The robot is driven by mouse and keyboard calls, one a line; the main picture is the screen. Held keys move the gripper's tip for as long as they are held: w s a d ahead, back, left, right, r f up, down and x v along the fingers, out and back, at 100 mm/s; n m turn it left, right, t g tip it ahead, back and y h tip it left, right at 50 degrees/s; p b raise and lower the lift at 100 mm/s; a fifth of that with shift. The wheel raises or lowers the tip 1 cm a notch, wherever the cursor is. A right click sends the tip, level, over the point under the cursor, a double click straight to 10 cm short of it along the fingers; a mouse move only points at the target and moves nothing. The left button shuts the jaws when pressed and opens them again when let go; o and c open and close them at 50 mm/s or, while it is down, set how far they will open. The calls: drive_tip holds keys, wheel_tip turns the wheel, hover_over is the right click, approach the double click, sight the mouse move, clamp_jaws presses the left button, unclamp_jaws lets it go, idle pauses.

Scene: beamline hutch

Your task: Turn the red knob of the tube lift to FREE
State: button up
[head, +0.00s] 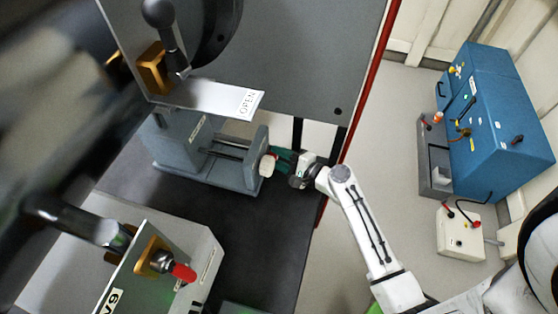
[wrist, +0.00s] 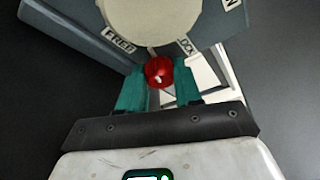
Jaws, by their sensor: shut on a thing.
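The red knob (wrist: 159,71) shows in the wrist view at the edge of a cream round disc (wrist: 152,18). A FREE label (wrist: 119,42) is left of the knob, and a partly hidden label starting "DO" (wrist: 187,47) is right of it. The knob sits between these two labels. My gripper (wrist: 160,80) has its green fingers on both sides of the knob and is shut on it. In the head view, my gripper (head: 283,161) is at the right end of the blue-grey tube lift (head: 237,177), beside the cream disc (head: 267,166), and mostly covers the knob.
A grey panel with an OPEN plate (head: 215,98) overhangs the lift. A box with a red-tipped handle (head: 183,272) stands at the lower left on the dark table (head: 255,225).

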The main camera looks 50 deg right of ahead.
idle(0.3)
drive_tip(key=o, duration=1)
drive_tip(key=shift+o, duration=0.2)
drive_tip(key=shift+s+a+f, duration=0.1)
